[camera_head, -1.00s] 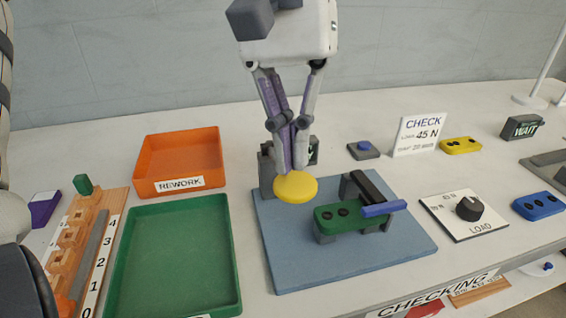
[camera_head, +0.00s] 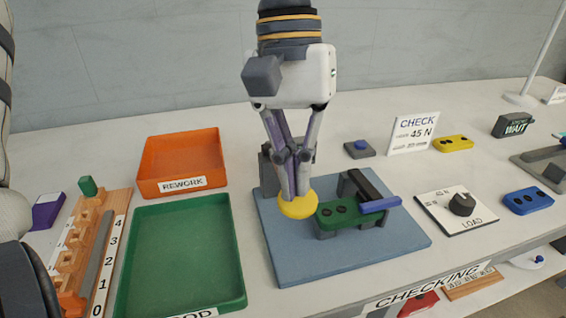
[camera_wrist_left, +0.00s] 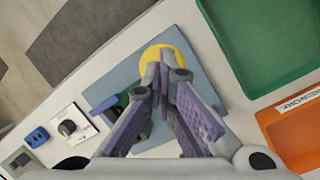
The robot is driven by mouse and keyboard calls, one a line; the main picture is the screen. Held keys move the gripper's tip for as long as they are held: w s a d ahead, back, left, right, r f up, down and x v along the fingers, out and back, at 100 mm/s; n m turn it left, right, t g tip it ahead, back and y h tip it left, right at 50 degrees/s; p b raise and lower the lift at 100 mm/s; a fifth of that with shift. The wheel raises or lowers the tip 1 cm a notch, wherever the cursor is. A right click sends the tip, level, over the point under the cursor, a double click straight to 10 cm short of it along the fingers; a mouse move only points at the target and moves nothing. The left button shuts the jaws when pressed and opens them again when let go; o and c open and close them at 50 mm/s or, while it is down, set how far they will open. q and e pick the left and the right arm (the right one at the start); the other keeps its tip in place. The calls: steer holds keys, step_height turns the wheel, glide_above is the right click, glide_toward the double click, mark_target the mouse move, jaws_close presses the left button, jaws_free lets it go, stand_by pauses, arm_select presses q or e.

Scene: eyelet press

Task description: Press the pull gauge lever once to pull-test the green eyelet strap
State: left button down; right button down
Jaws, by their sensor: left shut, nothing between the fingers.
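The pull gauge stands on a blue-grey base plate (camera_head: 345,260). Its lever ends in a round yellow pad (camera_head: 298,207), which also shows in the wrist view (camera_wrist_left: 151,52). My left gripper (camera_head: 295,194) is shut and empty, pointing down with its fingertips at the top of the pad, apparently touching it. The pad sits low, close beside the strap's left end. The green eyelet strap (camera_head: 338,220) with dark eyelets lies in the fixture, under a dark clamp with a blue handle (camera_head: 380,205). The gripper partly hides the lever's rear. My right gripper is not in view.
An orange REWORK tray (camera_head: 180,150) and a green tray (camera_head: 150,212) are left of the gauge. A LOAD dial (camera_head: 462,204), blue strap (camera_head: 528,201), yellow strap (camera_head: 453,143), CHECK 45 N sign (camera_head: 413,133) and WAIT display (camera_head: 513,126) are to the right.

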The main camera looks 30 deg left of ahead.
mark_target(298, 199)
arm_select(q)
steer(key=shift+x, duration=0.9)
steer(key=shift+f, duration=0.1)
steer(key=shift+x, duration=0.75)
steer(key=shift+v, duration=5.1)
steer(key=shift+s, duration=0.1)
